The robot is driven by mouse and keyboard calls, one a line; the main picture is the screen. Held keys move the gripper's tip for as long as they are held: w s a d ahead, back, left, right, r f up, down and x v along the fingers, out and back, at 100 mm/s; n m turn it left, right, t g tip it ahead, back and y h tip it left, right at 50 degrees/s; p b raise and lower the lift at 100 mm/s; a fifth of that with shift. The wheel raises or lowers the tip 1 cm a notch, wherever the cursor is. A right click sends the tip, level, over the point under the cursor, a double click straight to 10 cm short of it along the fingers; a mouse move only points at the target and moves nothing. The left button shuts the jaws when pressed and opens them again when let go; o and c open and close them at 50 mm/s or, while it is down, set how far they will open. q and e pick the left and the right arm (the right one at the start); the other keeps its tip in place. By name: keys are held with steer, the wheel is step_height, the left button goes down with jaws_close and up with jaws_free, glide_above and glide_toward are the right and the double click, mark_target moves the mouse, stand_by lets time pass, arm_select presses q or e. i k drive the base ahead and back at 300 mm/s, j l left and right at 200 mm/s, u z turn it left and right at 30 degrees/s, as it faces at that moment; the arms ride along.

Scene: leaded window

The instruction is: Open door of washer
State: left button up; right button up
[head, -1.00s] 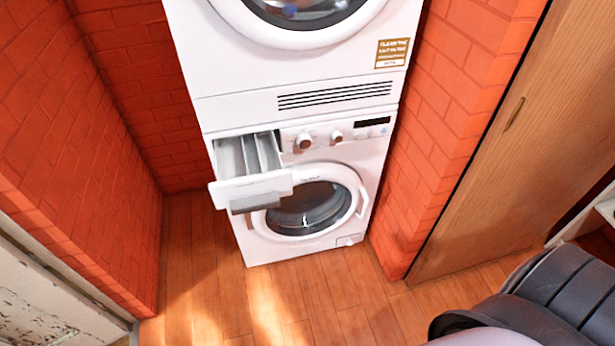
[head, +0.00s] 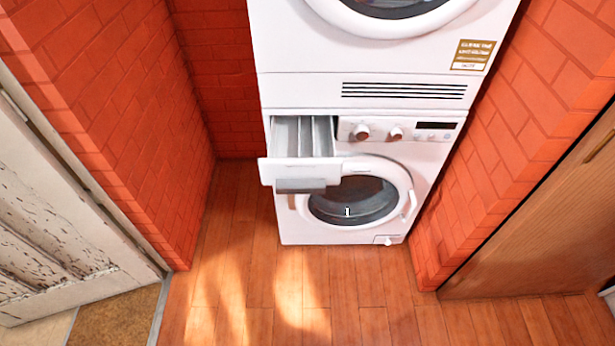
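The white washer (head: 300,224) stands at the bottom of a stack in a brick alcove. Its round door (head: 352,203) has dark glass and a white ring, and looks shut. A white handle (head: 409,206) is on the right side of the door ring. The washer's detergent drawer (head: 300,171) is pulled out at the upper left, and its front covers part of the door's upper left. Neither of my grippers is in view.
A white dryer (head: 310,60) sits on top of the washer. Red brick walls (head: 130,120) flank the alcove. A wooden door (head: 550,230) is at right, a worn white door (head: 60,220) at left. The wooden floor (head: 320,300) in front is clear.

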mark_target(393, 176)
steer(key=z, duration=0.55)
steer(key=i+l+z, duration=0.1)
steer(key=l+z, duration=0.25)
steer(key=i+l+z, duration=0.1)
steer(key=z, duration=0.3)
steer(key=i+l+z, duration=0.15)
steer(key=z, duration=0.2)
